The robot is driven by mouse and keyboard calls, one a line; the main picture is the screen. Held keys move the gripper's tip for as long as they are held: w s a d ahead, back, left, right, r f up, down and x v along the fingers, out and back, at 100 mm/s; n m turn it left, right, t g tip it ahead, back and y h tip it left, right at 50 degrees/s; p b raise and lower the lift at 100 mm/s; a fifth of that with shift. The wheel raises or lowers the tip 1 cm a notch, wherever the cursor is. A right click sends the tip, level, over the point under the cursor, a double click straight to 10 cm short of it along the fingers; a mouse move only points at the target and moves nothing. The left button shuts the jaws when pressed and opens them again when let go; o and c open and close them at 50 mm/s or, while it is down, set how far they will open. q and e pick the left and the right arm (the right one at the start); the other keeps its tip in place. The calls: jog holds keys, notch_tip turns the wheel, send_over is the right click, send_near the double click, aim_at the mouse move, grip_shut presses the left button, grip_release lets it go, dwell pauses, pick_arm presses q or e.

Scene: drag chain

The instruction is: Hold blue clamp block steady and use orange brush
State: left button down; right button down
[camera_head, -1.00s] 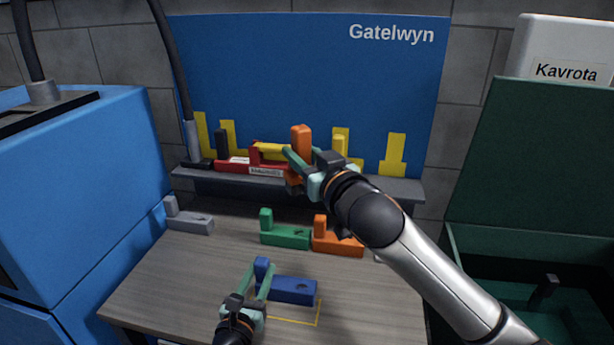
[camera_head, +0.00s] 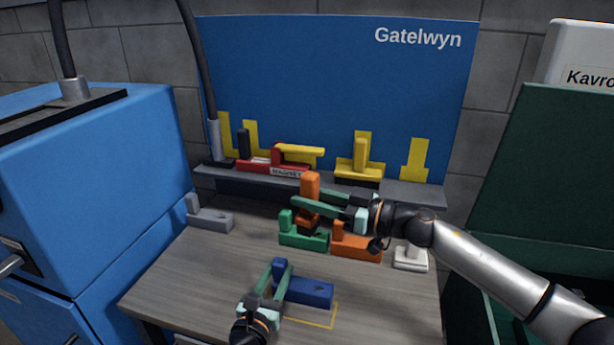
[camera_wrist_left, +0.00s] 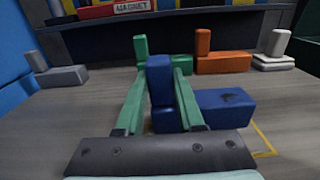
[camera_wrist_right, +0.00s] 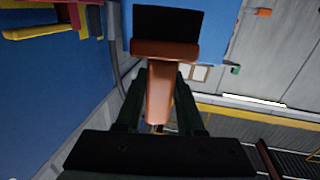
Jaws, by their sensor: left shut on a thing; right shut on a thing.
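The blue clamp block (camera_head: 304,290) lies on the table, partly over a yellow outlined rectangle. My left gripper (camera_head: 270,280) is shut on its upright post, and the post also shows between the fingers in the left wrist view (camera_wrist_left: 160,85). The orange brush (camera_head: 310,190) is upright in the air, with a dark part at its lower end. My right gripper (camera_head: 312,204) is shut on it, above the green and orange blocks. In the right wrist view the orange brush handle (camera_wrist_right: 172,90) runs between the fingers, with a wide dark end beyond.
A green block (camera_head: 304,237), an orange block (camera_head: 355,248), a white block (camera_head: 411,259) and a grey block (camera_head: 210,220) stand on the table (camera_head: 190,280). Behind is a shelf (camera_head: 410,189) with a red magnet piece (camera_head: 262,164) and a yellow tool (camera_head: 358,168). The front left table is clear.

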aim_at(318, 220)
jog(key=d+f+g, duration=0.1)
jog(key=d+f+n+g, duration=0.1)
jog(key=f, duration=0.1)
jog(key=s+d+f+n+y, duration=0.1)
jog(key=shift+s+f+g, duration=0.1)
jog(key=shift+f+g, duration=0.25)
jog(key=shift+g, duration=0.05)
jog(key=shift+f, duration=2.05)
